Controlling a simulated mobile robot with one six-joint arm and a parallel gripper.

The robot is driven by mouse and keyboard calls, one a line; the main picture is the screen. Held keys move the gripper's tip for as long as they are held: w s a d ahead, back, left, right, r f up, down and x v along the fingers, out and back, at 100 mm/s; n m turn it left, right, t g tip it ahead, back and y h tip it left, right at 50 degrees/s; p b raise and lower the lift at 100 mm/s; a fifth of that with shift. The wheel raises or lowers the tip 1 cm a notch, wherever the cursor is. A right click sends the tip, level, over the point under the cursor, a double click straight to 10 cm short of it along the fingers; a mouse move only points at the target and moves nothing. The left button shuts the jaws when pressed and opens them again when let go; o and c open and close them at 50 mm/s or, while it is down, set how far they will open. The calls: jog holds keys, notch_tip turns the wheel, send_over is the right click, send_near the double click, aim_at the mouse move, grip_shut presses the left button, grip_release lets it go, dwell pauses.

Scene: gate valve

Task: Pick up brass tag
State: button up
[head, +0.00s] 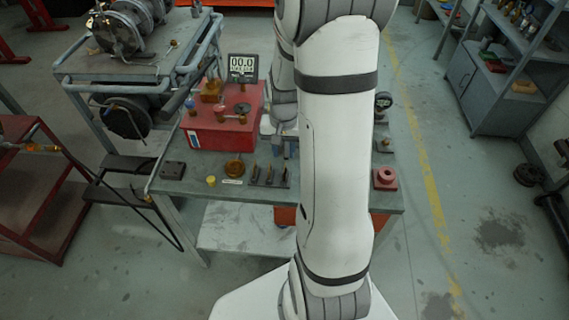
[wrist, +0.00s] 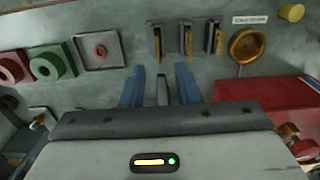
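A round brass disc (wrist: 246,46) with a thin wire or stem lies on the grey-green bench beside a small white label (wrist: 250,20); it looks like the brass tag. In the head view the disc (head: 234,168) sits near the bench's front edge, left of a small slotted rack. My gripper (wrist: 160,67) shows two blue fingers spread apart, with a grey piece between them that I cannot identify. The fingers hold nothing that I can make out. In the head view my gripper (head: 285,148) is partly hidden by my arm, right of the disc.
The slotted rack (wrist: 186,39) holds upright, partly brass-coloured pieces. A red box (wrist: 262,125) with valve parts stands beside the disc. Green (wrist: 50,63) and red (wrist: 12,66) rings and a square plate (wrist: 99,50) lie on the other side. A yellow knob (head: 211,181) is near the front edge.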

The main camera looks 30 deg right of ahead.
jog(key=shift+w+d+f+p, duration=0.1)
jog(key=shift+f+p, duration=0.15)
jog(key=shift+f, duration=1.45)
jog(key=shift+w+d+f+p, duration=0.1)
jog(key=shift+f+p, duration=0.1)
jog(key=shift+f, duration=1.5)
jog(key=shift+c, duration=0.3)
grip_shut()
